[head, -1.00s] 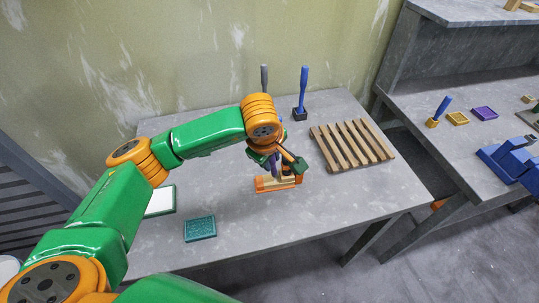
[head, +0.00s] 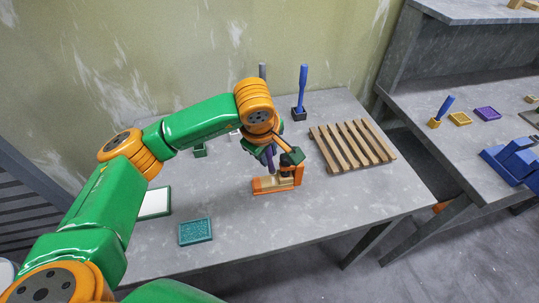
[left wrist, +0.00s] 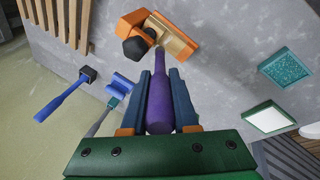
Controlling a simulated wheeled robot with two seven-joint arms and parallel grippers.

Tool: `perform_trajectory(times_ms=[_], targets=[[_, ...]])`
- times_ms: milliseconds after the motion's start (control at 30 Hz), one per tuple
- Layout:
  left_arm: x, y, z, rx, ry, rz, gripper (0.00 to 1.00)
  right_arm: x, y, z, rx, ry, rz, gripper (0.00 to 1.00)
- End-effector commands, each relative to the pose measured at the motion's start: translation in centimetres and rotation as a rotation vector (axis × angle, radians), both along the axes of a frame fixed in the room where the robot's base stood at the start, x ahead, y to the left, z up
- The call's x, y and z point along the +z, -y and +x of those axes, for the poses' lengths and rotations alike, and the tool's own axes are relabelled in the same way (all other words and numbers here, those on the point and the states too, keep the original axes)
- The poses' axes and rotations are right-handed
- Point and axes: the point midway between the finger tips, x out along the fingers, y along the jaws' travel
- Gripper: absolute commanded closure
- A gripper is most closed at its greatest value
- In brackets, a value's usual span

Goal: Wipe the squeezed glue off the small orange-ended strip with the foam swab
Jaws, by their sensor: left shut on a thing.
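The strip (head: 272,184) lies on the grey table, pale tan in the middle with orange ends; it also shows in the left wrist view (left wrist: 172,38). A dark knob (left wrist: 136,49) stands at its orange end (left wrist: 131,25). My left gripper (head: 268,160) is above the strip, its blue fingers shut on a purple handle (left wrist: 160,100), which I take for the foam swab. The handle points down toward the strip's middle. Its foam tip is not clear, and I cannot tell whether it touches. I cannot make out any glue. My right gripper is not in view.
A wooden slatted rack (head: 352,145) lies to the right. A blue-handled tool (head: 303,85) stands upright behind. A teal tray (head: 196,231) and a white green-edged panel (head: 155,202) lie at the left. The front right of the table is clear.

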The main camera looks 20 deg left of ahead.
Motion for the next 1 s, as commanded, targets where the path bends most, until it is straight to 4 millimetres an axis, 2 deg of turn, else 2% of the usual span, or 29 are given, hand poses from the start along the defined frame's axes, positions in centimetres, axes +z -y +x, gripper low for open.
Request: perform_trajectory(times_ms=[33,600,1000], targets=[[0.9,-0.1,0.1,0.001,0.003,0.000,1.00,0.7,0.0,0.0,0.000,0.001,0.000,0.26],[6.0,-0.6,0.0,0.005,0.003,-0.001,1.00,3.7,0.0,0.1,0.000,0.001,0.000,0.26],[6.3,-0.6,0.0,0.006,0.002,-0.001,1.00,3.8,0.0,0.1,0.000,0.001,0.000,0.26]])
